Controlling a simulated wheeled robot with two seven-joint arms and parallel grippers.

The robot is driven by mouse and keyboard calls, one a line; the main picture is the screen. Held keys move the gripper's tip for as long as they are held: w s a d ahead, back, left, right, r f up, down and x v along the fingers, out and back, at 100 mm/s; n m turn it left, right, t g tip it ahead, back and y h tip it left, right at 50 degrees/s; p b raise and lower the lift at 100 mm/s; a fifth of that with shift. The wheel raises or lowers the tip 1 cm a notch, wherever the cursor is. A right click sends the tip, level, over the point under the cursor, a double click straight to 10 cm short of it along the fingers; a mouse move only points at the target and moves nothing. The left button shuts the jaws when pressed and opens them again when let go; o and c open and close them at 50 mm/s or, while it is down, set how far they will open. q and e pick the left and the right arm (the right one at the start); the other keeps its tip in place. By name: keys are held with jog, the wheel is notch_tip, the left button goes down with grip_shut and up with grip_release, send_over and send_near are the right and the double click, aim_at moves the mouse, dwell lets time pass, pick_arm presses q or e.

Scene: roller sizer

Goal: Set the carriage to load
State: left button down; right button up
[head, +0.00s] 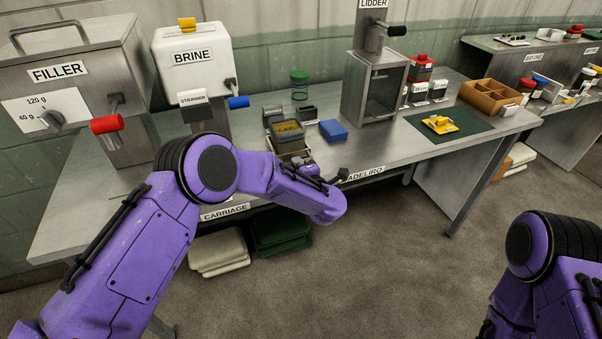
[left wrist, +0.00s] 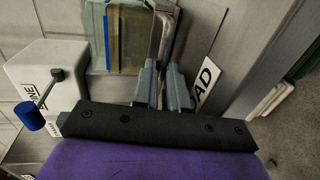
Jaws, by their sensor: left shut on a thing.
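The carriage (head: 297,157) is a small metal holder on the bench, just beyond my left forearm in the head view. My left gripper (left wrist: 164,68) is shut on an upright grey metal piece (left wrist: 163,35) beside the jar, seemingly part of the carriage. In the head view my left arm partly hides the gripper. A label reading "AD" (left wrist: 206,80) lies just right of the fingers, its start hidden. Only part of my right arm shows; its gripper is out of frame.
The FILLER machine (head: 60,95) and the BRINE machine (head: 190,65) stand left of the jar. A blue block (head: 333,131) and the LIDDER press (head: 345,92) are to the right. A green mat (head: 470,128) holds a yellow item. A CARRIAGE label (head: 225,211) is on the bench front.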

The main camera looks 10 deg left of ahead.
pick_arm(q)
jog(key=shift+d, duration=0.2)
jog(key=c, duration=1.5)
grip_release()
jog(key=shift+o, duration=0.3)
jog(key=shift+w+d, duration=0.1)
jog(key=shift+d, duration=0.1)
jog(key=b+v, duration=0.2)
jog(key=v, duration=0.8)
jog(key=shift+s+b, duration=0.25)
jog(key=shift+b, duration=0.1)
jog(key=shift+d, duration=0.15)
